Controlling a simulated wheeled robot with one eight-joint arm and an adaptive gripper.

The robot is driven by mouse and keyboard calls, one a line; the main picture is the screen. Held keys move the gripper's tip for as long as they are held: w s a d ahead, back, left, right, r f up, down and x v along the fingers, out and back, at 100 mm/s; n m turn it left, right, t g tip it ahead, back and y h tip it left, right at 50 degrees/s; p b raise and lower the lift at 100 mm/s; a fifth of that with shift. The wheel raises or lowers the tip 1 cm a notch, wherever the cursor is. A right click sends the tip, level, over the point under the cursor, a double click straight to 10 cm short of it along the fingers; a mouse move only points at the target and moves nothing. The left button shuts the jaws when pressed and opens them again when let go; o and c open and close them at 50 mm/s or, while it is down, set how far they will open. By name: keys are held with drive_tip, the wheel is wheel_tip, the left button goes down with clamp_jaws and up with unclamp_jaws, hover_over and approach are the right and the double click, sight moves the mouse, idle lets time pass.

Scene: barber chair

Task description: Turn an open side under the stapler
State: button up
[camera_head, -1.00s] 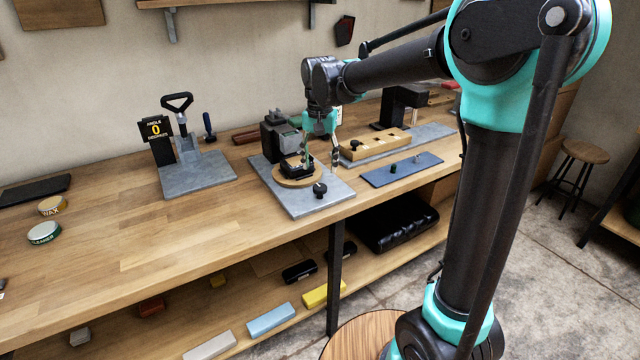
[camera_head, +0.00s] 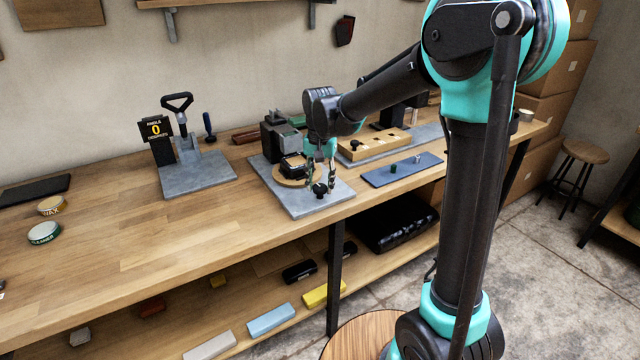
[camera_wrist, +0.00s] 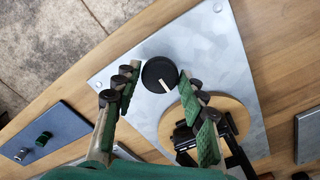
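The stapler (camera_head: 279,136) is a dark block-shaped device at the back of a grey metal plate (camera_head: 300,206). In front of it a round wooden disc (camera_head: 284,182) carries a small black frame (camera_head: 292,164), partly hidden by my gripper in the wrist view. A black round knob with a pale pointer line (camera_wrist: 160,73) sits on the plate near its front corner. My gripper (camera_wrist: 158,78) is open, with its green-padded fingers on either side of the knob and a gap showing on both sides. In the head view my gripper (camera_head: 321,186) is down at the knob.
A blue-grey plate with small pegs (camera_head: 402,168) lies to the right, and a wooden block with slots (camera_head: 374,146) stands behind it. An angle stand with a display (camera_head: 157,130) is at the left.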

drive_tip(key=c, duration=0.6)
drive_tip(key=shift+c, duration=0.2)
drive_tip(key=shift+n, duration=0.4)
drive_tip(key=n, duration=1.1)
drive_tip(key=shift+n, duration=0.4)
drive_tip(key=n, duration=0.5)
drive_tip(key=shift+n, duration=0.3)
drive_tip(key=o, duration=1.2)
drive_tip(key=shift+c, duration=0.2)
